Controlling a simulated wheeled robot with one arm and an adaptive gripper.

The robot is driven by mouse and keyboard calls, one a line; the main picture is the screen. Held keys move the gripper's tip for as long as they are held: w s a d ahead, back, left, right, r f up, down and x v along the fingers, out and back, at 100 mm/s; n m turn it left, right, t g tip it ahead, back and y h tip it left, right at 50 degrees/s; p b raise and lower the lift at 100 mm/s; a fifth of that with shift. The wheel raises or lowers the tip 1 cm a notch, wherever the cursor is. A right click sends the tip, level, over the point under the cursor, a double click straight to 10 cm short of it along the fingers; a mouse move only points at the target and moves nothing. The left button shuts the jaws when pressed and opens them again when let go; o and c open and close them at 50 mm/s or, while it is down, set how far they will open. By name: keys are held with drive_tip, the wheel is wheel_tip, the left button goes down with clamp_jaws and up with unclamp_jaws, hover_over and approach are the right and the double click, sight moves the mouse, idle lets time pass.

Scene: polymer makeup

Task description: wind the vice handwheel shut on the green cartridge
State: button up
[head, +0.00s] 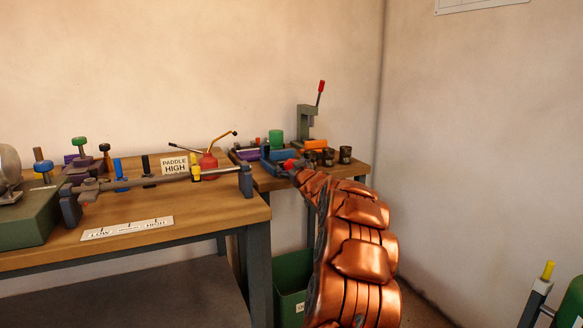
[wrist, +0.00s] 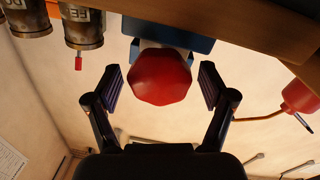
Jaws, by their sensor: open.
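The green cartridge (head: 276,138) stands upright at the blue vice (head: 268,160) on the far bench; I cannot tell from here how tightly the jaws sit on it. The vice's red handwheel (head: 289,164) faces my arm. In the wrist view the handwheel (wrist: 160,76) lies between the two fingers of my gripper (wrist: 161,88), with the blue vice body (wrist: 170,34) behind it. The fingers are open, with a visible gap on each side of the wheel. The cartridge is hidden in the wrist view. In the head view my arm hides most of the gripper.
Dark labelled canisters (wrist: 85,28) stand beside the vice, and an orange block (head: 316,144) is near them. A grey lever press (head: 308,122) stands behind. A red oil can (head: 208,161) and a long rod fixture (head: 150,180) are on the nearer bench. A green bin (head: 291,285) is below.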

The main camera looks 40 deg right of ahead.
drive_tip(key=c, duration=1.2)
drive_tip(key=shift+o, duration=0.2)
